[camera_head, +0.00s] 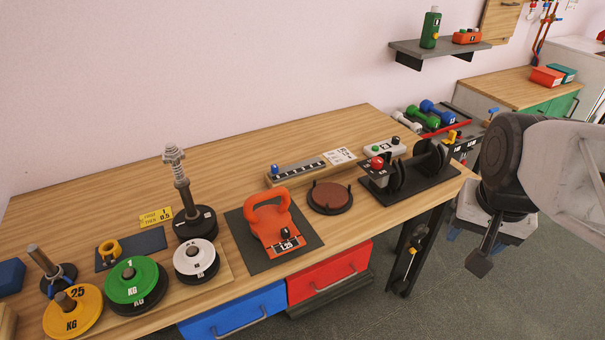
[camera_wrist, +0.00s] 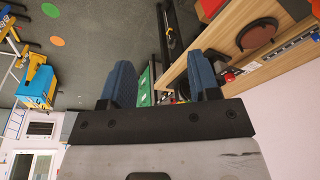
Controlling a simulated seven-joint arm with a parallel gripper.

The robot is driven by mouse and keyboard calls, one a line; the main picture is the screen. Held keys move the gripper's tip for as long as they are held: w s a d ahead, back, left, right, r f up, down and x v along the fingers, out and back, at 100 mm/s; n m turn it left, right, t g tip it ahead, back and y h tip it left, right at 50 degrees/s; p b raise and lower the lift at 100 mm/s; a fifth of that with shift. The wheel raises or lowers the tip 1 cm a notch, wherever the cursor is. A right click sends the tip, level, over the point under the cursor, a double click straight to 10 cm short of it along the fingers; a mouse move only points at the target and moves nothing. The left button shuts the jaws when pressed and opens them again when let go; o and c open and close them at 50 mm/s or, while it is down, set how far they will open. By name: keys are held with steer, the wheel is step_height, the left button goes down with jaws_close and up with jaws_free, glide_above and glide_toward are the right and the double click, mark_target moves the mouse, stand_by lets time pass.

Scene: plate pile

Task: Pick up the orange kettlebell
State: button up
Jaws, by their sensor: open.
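The orange kettlebell (camera_head: 270,224) stands upright on a dark square mat (camera_head: 243,253) near the front edge of the wooden table. Its handle is on top, and a small black piece and a label are at its front. My gripper (camera_head: 485,252) is off the table's right end, well apart from the kettlebell. In the wrist view my gripper (camera_wrist: 161,85) shows two blue-grey fingers spread apart with nothing held between them. I cannot make out the kettlebell in the wrist view.
Left of the kettlebell are a white plate (camera_head: 196,261), a green plate (camera_head: 131,279), a yellow plate (camera_head: 72,312) and an upright post (camera_head: 180,184). Right of it are a brown round disc (camera_head: 330,196) and a black rack (camera_head: 410,182). The table's back is mostly clear.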

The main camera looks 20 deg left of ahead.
steer(key=w+a+m, duration=0.2)
steer(key=w+a, duration=0.7)
steer(key=a, duration=0.1)
steer(key=m+g, duration=0.2)
steer(key=m, duration=0.3)
glide_toward(265, 192)
step_height(265, 192, down, 5)
steer(key=shift+w+f, duration=0.1)
steer(key=shift+a, duration=0.1)
steer(key=shift+f, duration=0.15)
steer(key=shift+f, duration=1.15)
steer(key=shift+f, duration=0.15)
steer(key=shift+w+f, duration=0.1)
steer(key=shift+f, duration=2.35)
